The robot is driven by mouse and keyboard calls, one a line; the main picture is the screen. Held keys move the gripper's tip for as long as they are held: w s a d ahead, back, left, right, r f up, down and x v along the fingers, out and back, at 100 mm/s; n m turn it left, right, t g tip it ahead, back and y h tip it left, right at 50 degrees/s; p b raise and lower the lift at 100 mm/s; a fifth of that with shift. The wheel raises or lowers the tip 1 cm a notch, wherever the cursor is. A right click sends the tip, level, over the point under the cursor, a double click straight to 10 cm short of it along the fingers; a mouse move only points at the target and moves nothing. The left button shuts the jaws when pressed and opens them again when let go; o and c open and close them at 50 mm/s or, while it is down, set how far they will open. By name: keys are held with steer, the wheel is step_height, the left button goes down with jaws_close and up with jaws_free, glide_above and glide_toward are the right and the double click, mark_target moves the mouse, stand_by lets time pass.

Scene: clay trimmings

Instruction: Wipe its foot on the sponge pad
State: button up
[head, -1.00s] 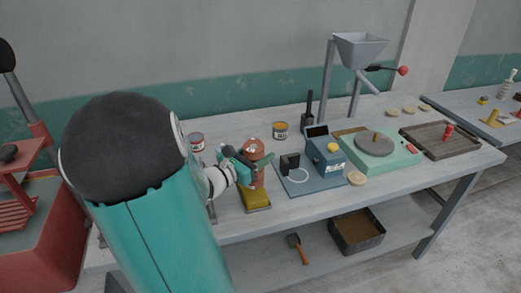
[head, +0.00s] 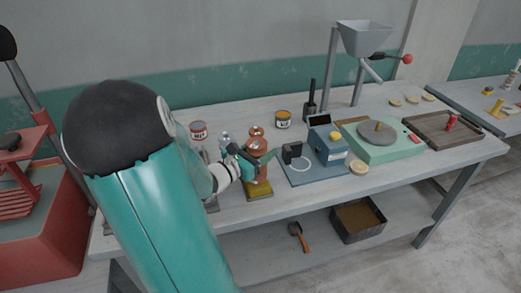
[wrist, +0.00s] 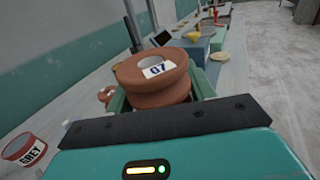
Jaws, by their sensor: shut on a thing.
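A terracotta-brown clay vessel (head: 257,143) stands roughly upright in the head view, left of the table's middle. My gripper (head: 246,163) is shut on it from the left side. In the wrist view, its rounded rim (wrist: 135,72) and a white tag, apparently reading G7, show between the jaws. The yellow sponge pad (head: 259,190) lies in a shallow holder directly below the vessel. The vessel's foot is over the pad's back part; I cannot tell whether it touches. The jaws hide part of the vessel's side.
A GREY-labelled tin (wrist: 24,148) stands close to my gripper in the wrist view. A blue device (head: 327,150) on a mat and a green turntable unit (head: 378,138) stand to the right. A bin (head: 358,220) is on the lower shelf.

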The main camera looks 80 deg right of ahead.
steer(key=shift+f, duration=0.6)
stand_by(0.8)
steer(key=shift+d, duration=0.1)
steer(key=w+d, duration=0.4)
steer(key=d, duration=0.2)
steer(key=shift+d, duration=0.35)
stand_by(1.0)
steer(key=shift+a, duration=0.1)
steer(key=shift+s+a, duration=0.65)
steer(key=shift+a, duration=0.45)
steer(key=shift+s+a, duration=0.65)
steer(key=shift+a, duration=0.4)
steer(key=shift+s+a, duration=0.65)
steer(key=shift+a, duration=0.45)
stand_by(1.9)
